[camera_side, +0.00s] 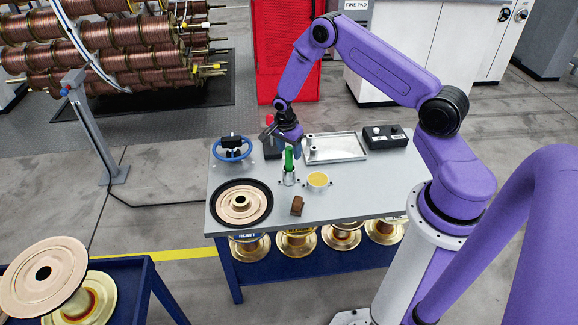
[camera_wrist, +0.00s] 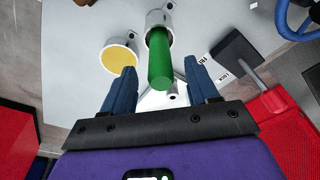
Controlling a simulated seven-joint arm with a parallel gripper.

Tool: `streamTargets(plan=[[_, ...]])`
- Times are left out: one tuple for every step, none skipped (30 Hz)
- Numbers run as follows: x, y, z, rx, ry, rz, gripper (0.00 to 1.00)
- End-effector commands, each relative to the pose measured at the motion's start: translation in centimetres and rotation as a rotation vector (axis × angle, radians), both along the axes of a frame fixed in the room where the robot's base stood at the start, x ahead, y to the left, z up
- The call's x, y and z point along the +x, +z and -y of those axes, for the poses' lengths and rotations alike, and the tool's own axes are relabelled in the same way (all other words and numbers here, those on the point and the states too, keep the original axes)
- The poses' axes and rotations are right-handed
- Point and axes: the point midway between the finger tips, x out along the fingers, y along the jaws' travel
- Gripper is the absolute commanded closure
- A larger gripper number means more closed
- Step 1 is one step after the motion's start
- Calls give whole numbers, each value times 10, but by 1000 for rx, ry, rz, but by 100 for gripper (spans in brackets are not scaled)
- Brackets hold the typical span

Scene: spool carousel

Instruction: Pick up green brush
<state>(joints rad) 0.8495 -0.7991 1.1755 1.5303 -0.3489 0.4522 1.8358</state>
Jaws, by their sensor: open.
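The green brush (camera_side: 289,158) stands upright in a small grey metal holder (camera_side: 289,178) near the middle of the table. In the wrist view the green brush (camera_wrist: 160,60) rises from its holder (camera_wrist: 157,20) toward the camera. My gripper (camera_side: 291,138) is above the brush, close to its top. In the wrist view the two blue fingers of my gripper (camera_wrist: 162,80) are apart, one to each side of the brush. Nothing is held. The lower end of the brush is hidden inside the holder.
A yellow-topped cup (camera_side: 318,180) stands right beside the holder. A brown block (camera_side: 297,206), a copper spool on a black turntable (camera_side: 268,214), a blue wheel (camera_side: 231,155), a tray (camera_side: 358,157) and a black control box (camera_side: 386,143) share the table. The front right is clear.

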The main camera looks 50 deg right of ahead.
Motion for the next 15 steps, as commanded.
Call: streamTargets(plan=[[0, -8, 0, 0, 1, -2, 41], [0, -12, 0, 0, 1, -2, 41], [0, -17, 0, 0, 1, -2, 41], [1, -21, 1, 0, 0, -1, 41], [1, -24, 1, 0, 0, -2, 41], [1, -28, 2, 1, 0, -1, 41], [1, -30, 2, 1, 0, 0, 41], [1, -32, 3, 1, 0, 0, 41], [1, -34, 3, 1, 0, -1, 41], [1, -35, 3, 1, 0, 0, 41], [1, -36, 3, 1, 0, 0, 41], [1, -36, 3, 1, 0, 1, 41], [1, -36, 3, 1, 0, 1, 41], [1, -36, 3, 1, 0, 1, 41], [1, -36, 3, 1, 0, 1, 41]])
